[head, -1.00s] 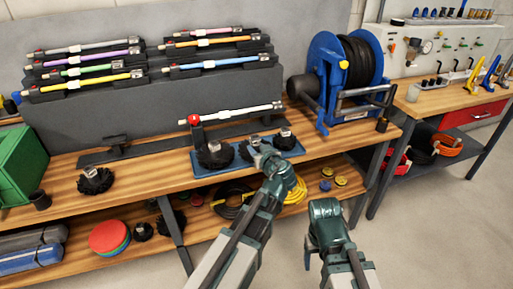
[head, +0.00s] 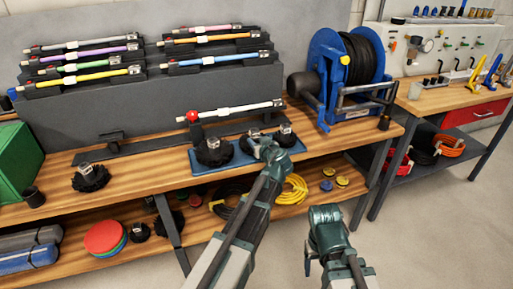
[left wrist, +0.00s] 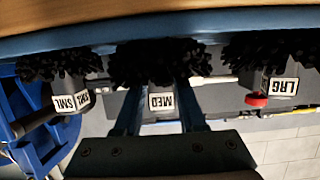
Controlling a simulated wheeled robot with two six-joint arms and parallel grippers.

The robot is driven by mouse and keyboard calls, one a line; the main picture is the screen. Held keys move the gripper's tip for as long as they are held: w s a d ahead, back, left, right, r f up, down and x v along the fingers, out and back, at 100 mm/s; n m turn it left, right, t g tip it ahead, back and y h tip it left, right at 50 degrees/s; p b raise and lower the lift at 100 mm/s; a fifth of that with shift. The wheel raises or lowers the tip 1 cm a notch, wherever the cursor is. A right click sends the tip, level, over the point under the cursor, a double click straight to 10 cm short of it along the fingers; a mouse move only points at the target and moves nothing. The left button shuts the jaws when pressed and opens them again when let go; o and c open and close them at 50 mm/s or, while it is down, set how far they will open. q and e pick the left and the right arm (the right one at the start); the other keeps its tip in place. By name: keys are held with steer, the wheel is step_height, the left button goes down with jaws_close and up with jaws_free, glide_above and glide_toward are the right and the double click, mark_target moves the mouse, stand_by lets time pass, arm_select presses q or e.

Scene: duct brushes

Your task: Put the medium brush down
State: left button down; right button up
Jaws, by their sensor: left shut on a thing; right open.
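The medium brush, a black bristle head with a block labelled MED, shows in the left wrist view (left wrist: 155,62). My left gripper (left wrist: 162,115) is shut on its block, one finger on each side. In the head view the same gripper (head: 262,145) is over the blue tray (head: 205,172) and hides most of the brush. The bristles are at the tray, but I cannot tell whether they touch it. The large brush (head: 214,152) and small brush (head: 286,136) stand on either side. My right gripper (head: 325,214) is open and empty, in front of the bench.
A rod with a red end (head: 235,112) lies behind the tray. Another brush (head: 90,178) stands on the bench at left. A blue hose reel (head: 325,60) stands at the right. Bare bench top (head: 140,180) lies left of the tray.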

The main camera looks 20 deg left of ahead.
arm_select(q)
steer(key=shift+f, duration=0.15)
arm_select(e)
steer(key=shift+f, duration=0.2)
arm_select(q)
steer(key=shift+f, duration=0.1)
arm_select(e)
steer(key=shift+f, duration=0.1)
arm_select(q)
steer(key=shift+f, duration=0.15)
steer(key=shift+c, duration=2.4)
jaws_free()
steer(key=shift+r, duration=0.2)
steer(key=shift+s+d+r+p, duration=0.15)
steer(key=shift+s+r+p, duration=0.05)
steer(key=shift+s+p, duration=0.1)
steer(key=p+v, duration=0.3)
steer(key=v, duration=0.8)
steer(key=shift+d, duration=0.15)
arm_select(e)
step_height(320, 180, up, 4)
steer(key=shift+f, duration=0.1)
